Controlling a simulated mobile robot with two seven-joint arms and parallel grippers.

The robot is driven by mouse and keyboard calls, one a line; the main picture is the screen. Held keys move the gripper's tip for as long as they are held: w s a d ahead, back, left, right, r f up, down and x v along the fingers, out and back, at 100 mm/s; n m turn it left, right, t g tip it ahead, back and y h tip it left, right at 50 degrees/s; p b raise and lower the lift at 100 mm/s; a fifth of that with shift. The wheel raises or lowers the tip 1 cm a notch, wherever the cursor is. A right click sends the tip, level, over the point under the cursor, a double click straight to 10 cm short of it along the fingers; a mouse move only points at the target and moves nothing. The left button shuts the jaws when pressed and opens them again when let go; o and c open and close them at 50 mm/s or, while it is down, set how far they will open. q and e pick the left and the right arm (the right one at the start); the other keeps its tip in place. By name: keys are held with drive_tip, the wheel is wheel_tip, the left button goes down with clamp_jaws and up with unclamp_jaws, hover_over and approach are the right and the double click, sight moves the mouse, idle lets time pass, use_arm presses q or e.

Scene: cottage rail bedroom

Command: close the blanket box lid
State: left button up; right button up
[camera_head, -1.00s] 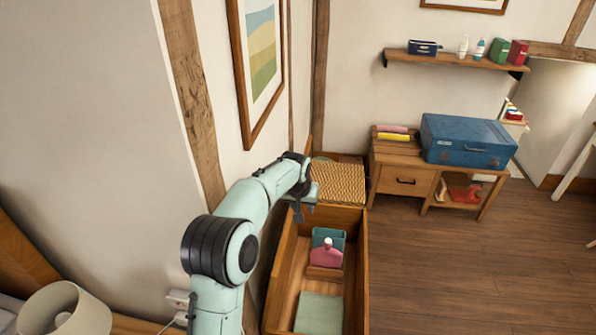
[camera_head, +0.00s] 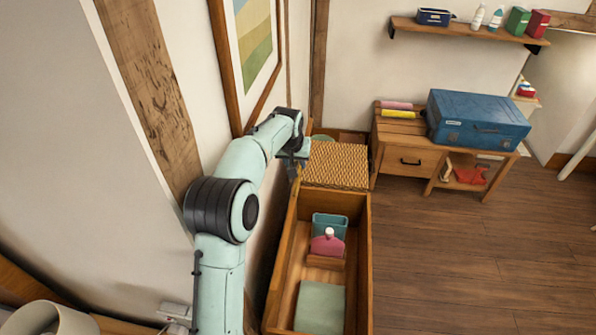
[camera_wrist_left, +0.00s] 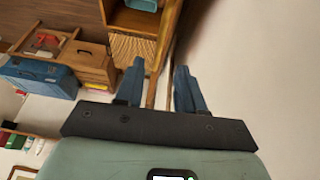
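The blanket box (camera_head: 366,265) is an open wooden box on the floor along the left wall. In the left wrist view, a thin wooden edge that looks like the lid's (camera_wrist_left: 157,75) runs between the fingers. My left gripper (camera_head: 296,168) is at the far end of the box near the wall. Its two fingers (camera_wrist_left: 163,82) are apart; contact with the edge cannot be told.
A woven-topped basket (camera_head: 337,165) stands just beyond the box. A wooden bench (camera_head: 400,158) with a blue case (camera_head: 478,120) is at the back right. A framed picture (camera_head: 252,50) hangs above my arm. The floor (camera_head: 450,260) right of the box is clear.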

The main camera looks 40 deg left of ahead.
use_arm(q)
drive_tip(key=x, duration=0.9)
drive_tip(key=shift+w+a+p, duration=0.1)
drive_tip(key=shift+p, duration=0.25)
drive_tip(key=shift+r, duration=0.1)
clamp_jaws()
